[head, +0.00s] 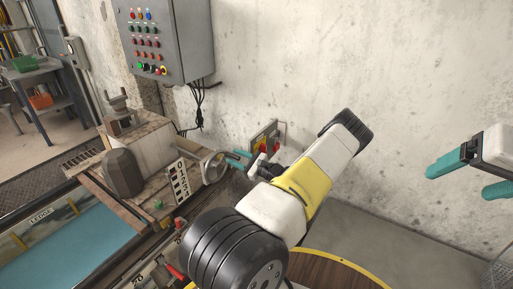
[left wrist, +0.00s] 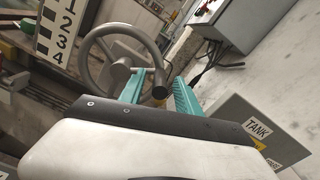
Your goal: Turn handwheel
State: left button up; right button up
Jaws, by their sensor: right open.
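The grey metal handwheel (head: 213,167) stands beside a numbered white scale plate, near the wall. In the left wrist view the handwheel (left wrist: 92,62) shows its round rim, hub and a spoke. A handle with a dark round end (left wrist: 160,92) points toward the camera. My left gripper (head: 238,160) is at the wheel's right side. In the left wrist view its teal fingers (left wrist: 160,76) stand apart, with the handle end between them and gaps visible. My right gripper (head: 468,175) is open and empty at the far right, away from the wheel.
A grey control box (head: 167,40) with coloured buttons hangs on the wall above. A red and yellow switch (head: 264,142) is on the wall behind my left arm. The scale plate (head: 179,181) stands close left of the wheel. A round wooden surface with yellow edge (head: 335,268) is below.

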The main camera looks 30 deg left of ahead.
pick_arm(q)
jog(key=shift+a, duration=0.1)
grip_shut()
dwell(1.4)
